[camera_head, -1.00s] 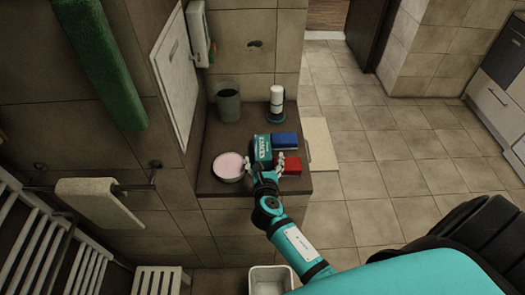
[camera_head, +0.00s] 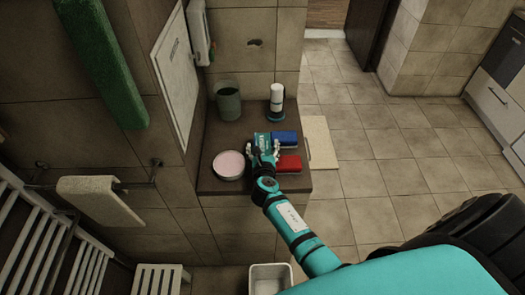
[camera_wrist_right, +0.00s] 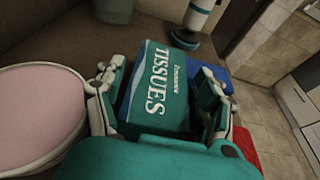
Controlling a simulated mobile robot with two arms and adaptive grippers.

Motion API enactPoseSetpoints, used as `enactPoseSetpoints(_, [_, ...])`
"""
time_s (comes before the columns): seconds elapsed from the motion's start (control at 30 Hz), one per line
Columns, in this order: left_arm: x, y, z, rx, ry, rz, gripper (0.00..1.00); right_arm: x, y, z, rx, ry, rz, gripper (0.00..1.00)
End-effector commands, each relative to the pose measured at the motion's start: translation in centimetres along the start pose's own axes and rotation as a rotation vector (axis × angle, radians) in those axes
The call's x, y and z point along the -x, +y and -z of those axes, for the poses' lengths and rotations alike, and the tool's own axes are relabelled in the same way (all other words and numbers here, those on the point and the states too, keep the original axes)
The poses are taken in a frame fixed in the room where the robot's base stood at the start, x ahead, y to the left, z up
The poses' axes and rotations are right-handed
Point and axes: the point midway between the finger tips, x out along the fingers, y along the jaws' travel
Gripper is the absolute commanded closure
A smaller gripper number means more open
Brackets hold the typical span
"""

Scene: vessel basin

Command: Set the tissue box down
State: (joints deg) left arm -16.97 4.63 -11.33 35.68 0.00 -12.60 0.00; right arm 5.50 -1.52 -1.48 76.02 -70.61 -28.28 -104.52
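The teal tissue box (camera_head: 262,142), with white lettering, is at the middle of the dark counter in the head view. Its lettered face fills the middle of the right wrist view (camera_wrist_right: 158,85). My right gripper (camera_head: 265,152) has one finger on each side of the box, close against it. In the right wrist view its fingers (camera_wrist_right: 158,92) flank the box left and right. The box's underside is hidden, so I cannot tell whether it touches the counter. My left gripper is not in view.
A pink-topped round dish (camera_head: 229,165) stands left of the box. A blue box (camera_head: 286,140) and a red box (camera_head: 289,165) lie close on the right. Behind are a green cup (camera_head: 228,104) and a white bottle (camera_head: 277,98). The dark counter (camera_head: 222,140) has bare room behind the dish.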

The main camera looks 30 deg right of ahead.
Motion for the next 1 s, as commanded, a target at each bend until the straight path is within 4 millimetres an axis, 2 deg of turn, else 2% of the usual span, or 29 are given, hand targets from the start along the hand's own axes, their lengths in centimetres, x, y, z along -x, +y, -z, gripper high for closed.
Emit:
enactPoseSetpoints(0.03, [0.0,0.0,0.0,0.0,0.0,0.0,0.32,0.0,0.0,0.0,0.0,0.0,0.0,0.38])
enactPoseSetpoints(0.4, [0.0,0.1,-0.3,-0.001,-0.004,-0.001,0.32,0.0,0.0,0.0,0.0,0.0,0.0,0.84])
enactPoseSetpoints(0.73, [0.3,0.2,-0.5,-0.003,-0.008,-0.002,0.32,0.2,0.0,-0.8,-0.001,-0.002,0.001,0.85])
enactPoseSetpoints(0.97, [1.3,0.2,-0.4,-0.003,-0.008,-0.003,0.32,1.2,0.0,-3.9,0.0,-0.004,-0.001,0.85])
enactPoseSetpoints(1.0, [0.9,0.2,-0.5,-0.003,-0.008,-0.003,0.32,1.9,0.2,-3.0,0.001,0.002,-0.002,0.85])
